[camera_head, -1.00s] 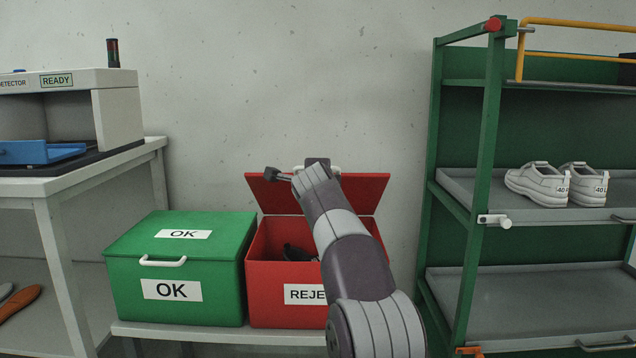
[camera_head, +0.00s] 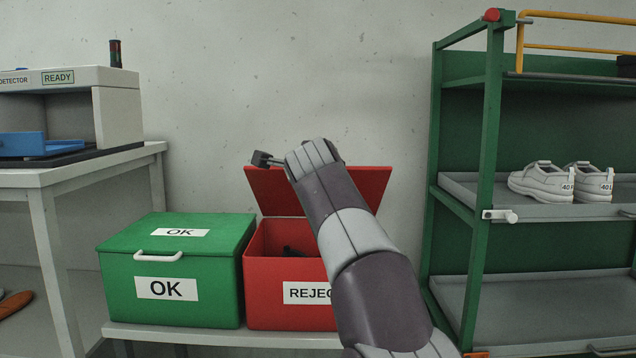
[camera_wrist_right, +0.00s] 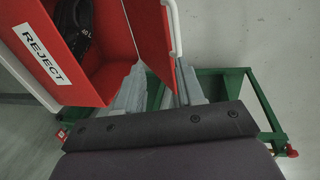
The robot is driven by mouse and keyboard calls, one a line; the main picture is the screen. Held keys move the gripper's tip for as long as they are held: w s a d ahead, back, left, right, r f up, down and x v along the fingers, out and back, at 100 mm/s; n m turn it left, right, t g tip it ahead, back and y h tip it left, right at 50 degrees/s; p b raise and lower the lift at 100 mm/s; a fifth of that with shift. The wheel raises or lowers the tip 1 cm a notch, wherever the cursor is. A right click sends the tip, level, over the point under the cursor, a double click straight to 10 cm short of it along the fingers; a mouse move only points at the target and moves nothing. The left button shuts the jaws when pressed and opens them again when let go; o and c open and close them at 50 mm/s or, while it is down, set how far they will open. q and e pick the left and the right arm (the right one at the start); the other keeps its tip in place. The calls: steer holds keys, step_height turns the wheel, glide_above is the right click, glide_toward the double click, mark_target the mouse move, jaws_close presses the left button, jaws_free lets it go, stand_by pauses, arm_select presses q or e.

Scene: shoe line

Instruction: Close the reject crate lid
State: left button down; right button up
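The red reject crate (camera_head: 262,295) stands on a low bench with its red lid (camera_head: 356,184) raised and tilted back toward the wall. The lid (camera_wrist_right: 151,35) also shows edge-on in the right wrist view, with its white handle (camera_wrist_right: 174,30) on the outer face. A dark shoe (camera_wrist_right: 78,30) lies inside the crate. My right gripper (camera_wrist_right: 160,90) is open, its two grey fingers apart near the lid's edge. I cannot tell whether they touch it. In the head view, my right arm hides part of the crate, the lid and the handle. My left gripper is out of view.
A closed green OK crate (camera_head: 222,270) stands left of the reject crate. A green rack (camera_head: 480,180) with white shoes (camera_head: 545,181) stands at right. A detector table (camera_head: 60,178) is at left. The wall is close behind the lid.

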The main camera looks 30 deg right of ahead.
steer(key=shift+f+b+v, duration=0.1)
steer(key=shift+b+v, duration=0.4)
steer(key=shift+v, duration=0.55)
steer(key=shift+f+b+v, duration=0.15)
steer(key=shift+b+v, duration=0.35)
steer(key=shift+v, duration=0.55)
steer(key=v, duration=1.2)
steer(key=shift+s+a+p, duration=0.15)
steer(key=shift+s+p, duration=0.2)
steer(key=shift+p, duration=0.1)
